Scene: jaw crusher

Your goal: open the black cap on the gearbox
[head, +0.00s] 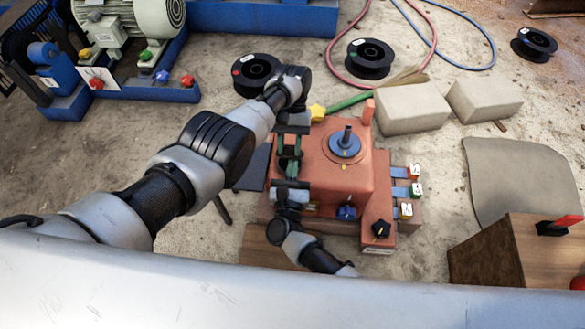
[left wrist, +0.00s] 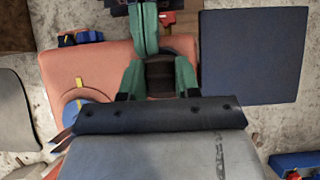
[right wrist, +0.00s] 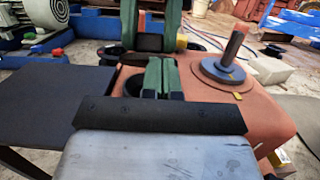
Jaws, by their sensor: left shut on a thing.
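The orange gearbox (head: 340,185) stands right of centre in the head view. My left gripper (left wrist: 158,80) reaches over its left side from the far side. Its green fingers are shut on the black cap (left wrist: 160,74), which also shows between them in the right wrist view (right wrist: 150,42). A round dark opening (right wrist: 134,86) in the gearbox top lies nearer, apart from the cap in that view. My right gripper (right wrist: 161,78) comes from the near side. Its green fingers are together, beside the opening, with nothing visible between them. The fingers partly hide the opening.
A blue-grey disc with an upright shaft (head: 346,143) stands on the gearbox top. A dark flat panel (right wrist: 50,100) lies left of the gearbox. Tagged blue fittings (head: 403,192) stick out at right. Pale blocks (head: 410,107) and black spools (head: 370,58) lie beyond.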

